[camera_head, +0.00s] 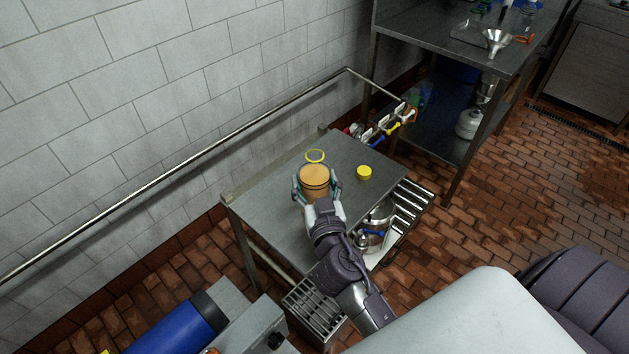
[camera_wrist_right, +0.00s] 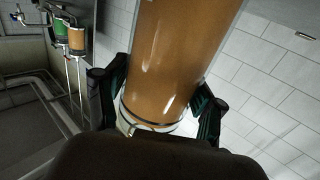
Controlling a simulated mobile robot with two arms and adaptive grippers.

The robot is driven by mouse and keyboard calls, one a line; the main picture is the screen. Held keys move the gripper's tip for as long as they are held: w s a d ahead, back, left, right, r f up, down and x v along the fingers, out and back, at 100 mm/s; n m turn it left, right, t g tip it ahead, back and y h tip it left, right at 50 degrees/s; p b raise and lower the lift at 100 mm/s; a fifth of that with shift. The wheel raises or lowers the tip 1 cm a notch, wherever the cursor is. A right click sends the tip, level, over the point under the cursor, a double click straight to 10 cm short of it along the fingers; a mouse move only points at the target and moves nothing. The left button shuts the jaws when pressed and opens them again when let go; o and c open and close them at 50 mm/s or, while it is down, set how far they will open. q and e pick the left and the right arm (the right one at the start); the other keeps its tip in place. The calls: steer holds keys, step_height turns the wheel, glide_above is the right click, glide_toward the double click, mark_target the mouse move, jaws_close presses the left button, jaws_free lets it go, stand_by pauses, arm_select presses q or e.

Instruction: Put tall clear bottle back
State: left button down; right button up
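A tall clear cylinder bottle filled with amber-brown content (camera_head: 314,181) is at the steel table, seen from above in the head view. It also shows large and tilted in the right wrist view (camera_wrist_right: 170,60), with a clear lower rim. My right gripper (camera_head: 316,186) has its fingers on both sides of it, and both appear to touch its wall. In the right wrist view the dark green fingers (camera_wrist_right: 160,95) flank its lower part. Whether its base rests on the table is hidden. My left gripper is not in view.
Steel pots (camera_head: 374,232) sit below. Valves with coloured handles (camera_head: 385,130) and a taller shelf (camera_head: 450,40) stand behind. A rail (camera_head: 180,170) runs along the wall.

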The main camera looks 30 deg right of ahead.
steer(key=o, duration=0.3)
steer(key=shift+r+p, duration=0.25)
steer(key=shift+p, duration=0.05)
steer(key=b+v, duration=0.2)
steer(key=v, duration=0.1)
steer(key=b+v, duration=0.2)
steer(key=v, duration=0.2)
steer(key=b+v, duration=0.2)
steer(key=v, duration=0.1)
steer(key=shift+s+a+f, duration=0.1)
steer(key=shift+s+f, duration=0.2)
steer(key=shift+f, duration=0.05)
steer(key=shift+s+a+r+b, duration=0.2)
steer(key=shift+s+b, duration=0.25)
steer(key=shift+s, duration=0.15)
steer(key=shift+r, duration=0.15)
